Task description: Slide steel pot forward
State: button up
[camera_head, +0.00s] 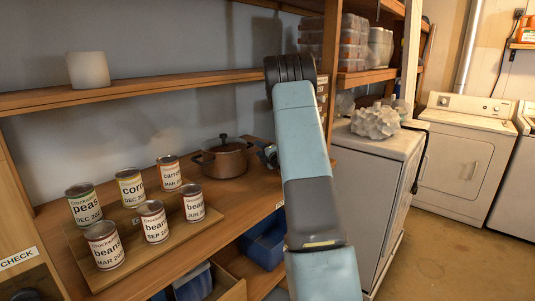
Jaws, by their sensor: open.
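The pot (222,162) is brownish with a dark lid, a knob on top and side handles. It stands upright on the middle wooden shelf (243,192), near the back wall and to the right of the cans. My gripper (267,155) is just right of the pot, mostly hidden behind my blue-grey arm. Only a small part of it shows, close to the pot's right handle. It is open, and the pot stands free on the shelf. I cannot tell whether the gripper touches the handle.
Several labelled cans (154,221) stand on a wooden board (178,232) left of the pot. A white cup-like object (88,70) sits on the upper shelf. Blue bins (266,244) sit below.

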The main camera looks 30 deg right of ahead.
jog(key=w, duration=0.8)
jog(key=shift+w+a+r, duration=0.15)
jog(key=shift+a+r, duration=0.1)
jog(key=shift+a, duration=0.15)
grip_shut()
jog(key=shift+f, duration=0.1)
